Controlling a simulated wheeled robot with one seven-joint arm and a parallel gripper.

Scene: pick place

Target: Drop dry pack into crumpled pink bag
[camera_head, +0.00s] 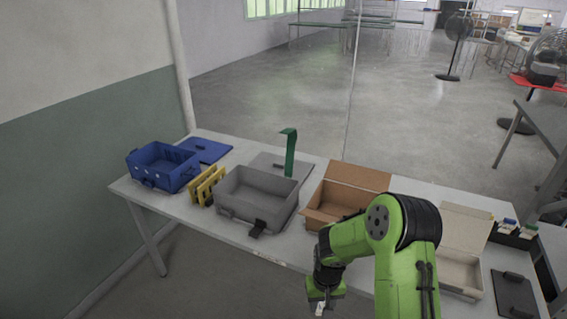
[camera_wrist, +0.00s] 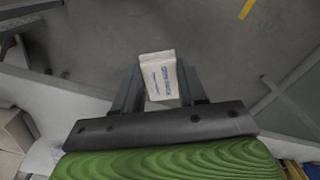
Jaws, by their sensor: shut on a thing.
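The dry pack (camera_wrist: 160,78) is a small white packet with blue print. In the wrist view it is held between the two fingers of my gripper (camera_wrist: 158,88). In the head view my gripper (camera_head: 322,300) hangs low at the bottom middle, in front of the table's near edge, with a small pale bit of the pack (camera_head: 320,309) showing at its tip. The wrist view shows grey floor beyond the pack. No crumpled pink bag can be seen in either view.
On the table (camera_head: 260,247) stand a blue crate (camera_head: 160,177), yellow holder (camera_head: 205,187), grey crate (camera_head: 250,212), green hook-shaped piece (camera_head: 290,155), open brown carton (camera_head: 325,215) and pale open box (camera_head: 460,268). My arm hides part of the table. A black tray (camera_head: 515,293) lies at right.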

